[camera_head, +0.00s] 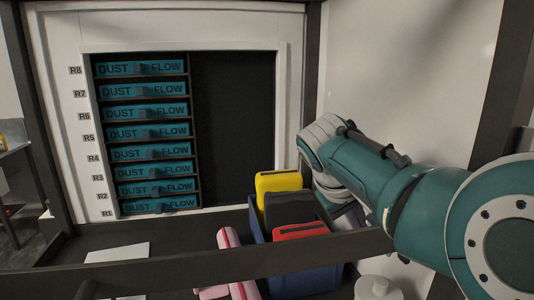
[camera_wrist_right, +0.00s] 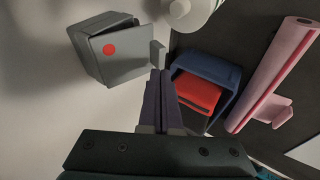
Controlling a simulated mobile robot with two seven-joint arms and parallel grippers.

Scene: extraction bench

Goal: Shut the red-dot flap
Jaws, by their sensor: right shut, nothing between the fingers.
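The red-dot flap (camera_wrist_right: 125,65) is a grey plate with a red dot, on a grey box (camera_wrist_right: 82,45) fixed to the pale wall in the right wrist view. A small grey tab (camera_wrist_right: 157,53) sticks out at its right edge. The flap looks tilted away from the box, partly open; the exact gap is hard to tell. My right gripper (camera_wrist_right: 161,102) has its purple fingers shut and empty, with the tips just below the tab; contact cannot be told. In the head view my right arm hides the flap. My left gripper is not in view.
A blue bin (camera_head: 305,278) holds yellow (camera_head: 278,182), black and red (camera_head: 300,231) items. Pink pieces (camera_wrist_right: 275,75) and a white round container (camera_head: 376,288) are nearby. A rack of teal DUST FLOW units (camera_head: 152,132) stands behind. A dark bar (camera_head: 200,268) crosses in front.

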